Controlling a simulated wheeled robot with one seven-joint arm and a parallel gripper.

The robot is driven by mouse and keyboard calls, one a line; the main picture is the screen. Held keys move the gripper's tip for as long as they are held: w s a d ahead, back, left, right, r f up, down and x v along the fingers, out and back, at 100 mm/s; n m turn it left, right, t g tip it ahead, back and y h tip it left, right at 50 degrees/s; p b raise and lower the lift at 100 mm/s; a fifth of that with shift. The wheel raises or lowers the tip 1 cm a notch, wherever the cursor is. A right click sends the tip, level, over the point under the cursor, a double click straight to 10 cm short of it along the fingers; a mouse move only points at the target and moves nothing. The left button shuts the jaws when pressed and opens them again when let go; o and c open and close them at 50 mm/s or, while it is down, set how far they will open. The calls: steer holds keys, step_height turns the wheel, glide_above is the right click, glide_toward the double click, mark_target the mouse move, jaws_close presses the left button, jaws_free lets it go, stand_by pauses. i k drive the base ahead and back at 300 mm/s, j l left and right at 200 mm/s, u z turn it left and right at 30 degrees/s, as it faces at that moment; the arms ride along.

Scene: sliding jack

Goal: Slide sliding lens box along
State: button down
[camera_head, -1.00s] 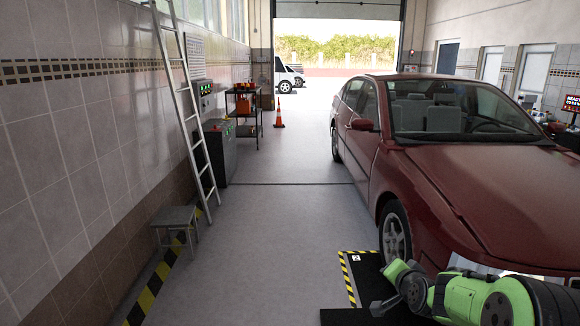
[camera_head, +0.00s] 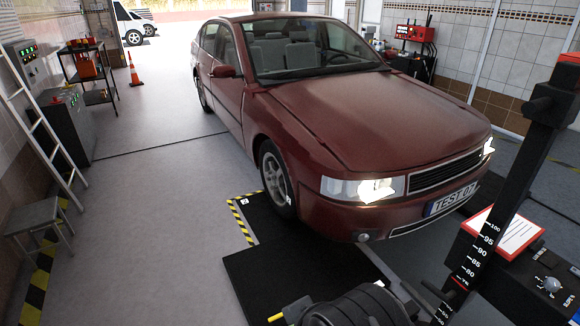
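A black box (camera_head: 520,272) with a knob and small controls stands at the lower right and appears to be the lens box. A white sheet with a red edge (camera_head: 503,230) lies on its top. It sits beside a tilted-looking black column (camera_head: 497,205) with a white number scale. The box's lower part is cut off by the frame edge. I cannot make out my gripper's fingers. A dark rounded part (camera_head: 350,308) at the bottom edge may belong to my arm, but I cannot tell.
A red car (camera_head: 370,120) with lit headlamps and a "TEST 07" plate stands close behind the column. A black floor plate (camera_head: 265,275) with yellow-black edging lies by its front wheel. A stool (camera_head: 38,222) and ladder (camera_head: 40,115) are at left. The grey floor between is clear.

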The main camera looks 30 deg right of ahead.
mark_target(516, 288)
steer(key=k+l+z, duration=0.1)
steer(key=k+z, duration=0.3)
steer(key=k+l+z, duration=0.25)
steer(key=z, duration=0.2)
steer(key=k+l+z, duration=0.25)
steer(key=z, duration=0.15)
steer(key=i+l+z, duration=0.1)
steer(key=l+z, duration=0.2)
steer(key=i+l+z, duration=0.25)
steer(key=l, duration=0.2)
steer(key=i+l+z, duration=0.1)
steer(key=l+z, duration=0.2)
